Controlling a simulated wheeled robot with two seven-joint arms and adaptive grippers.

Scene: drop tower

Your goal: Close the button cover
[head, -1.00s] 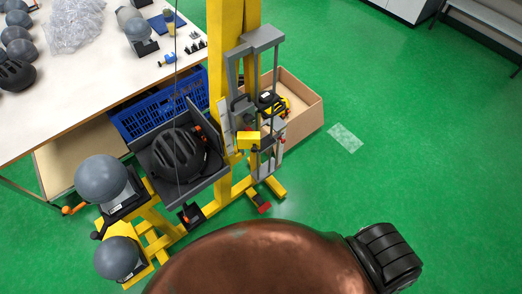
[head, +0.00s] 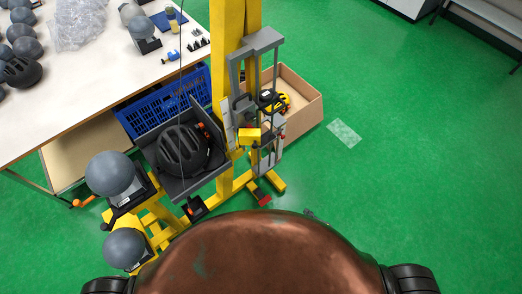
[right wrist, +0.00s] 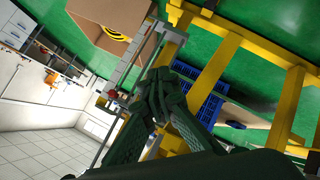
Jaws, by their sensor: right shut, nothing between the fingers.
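A small yellow box (head: 249,136) is mounted on the grey frame of the yellow drop tower (head: 228,60). I cannot make out a button or the state of its cover there. In the right wrist view, a small red part (right wrist: 112,95) shows on the grey frame, left of the fingers. My right gripper (right wrist: 158,88) is shut and empty, with its dark fingers together in front of the tower. In the head view only a small bit of it (head: 311,214) shows past my copper-coloured body, apart from the tower. My left gripper is not in view.
Grey headforms (head: 110,173) stand at lower left. A cardboard box (head: 312,108) with a yellow helmet is behind the tower.

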